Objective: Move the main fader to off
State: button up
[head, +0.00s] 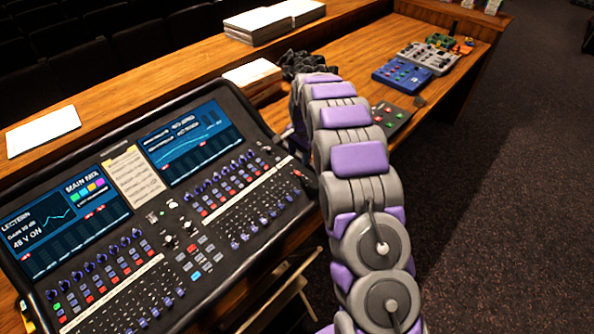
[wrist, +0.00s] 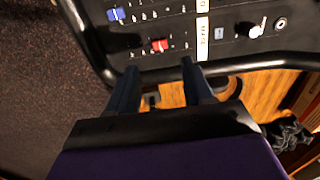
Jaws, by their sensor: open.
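The mixing desk (head: 230,262) is black with two screens and rows of faders. In the wrist view a corner of the desk, with its black tubular rim (wrist: 160,75), lies just past my fingertips. A red fader cap (wrist: 159,45) sits beyond them on the panel, and a blue fader cap (wrist: 116,14) is farther up to the left. I cannot read which of them is the main fader. My gripper (wrist: 159,68) is open and empty, with its fingers apart near the rim and not around either cap. In the head view my arm hides the gripper.
A wooden counter (head: 350,45) carries paper stacks (head: 255,22), a blue control box (head: 402,76) and a dark box with coloured buttons (head: 393,117). A black tangled item (wrist: 288,132) lies on the wood at lower right. Carpeted floor (head: 500,180) is open to the right.

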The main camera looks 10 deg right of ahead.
aim_at(296, 173)
jog(key=f, duration=0.8)
jog(key=shift+w+a+f+b, duration=0.3)
jog(key=shift+w+a+b, duration=0.05)
jog(key=shift+a, duration=0.05)
jog(key=shift+c, duration=0.2)
grip_shut()
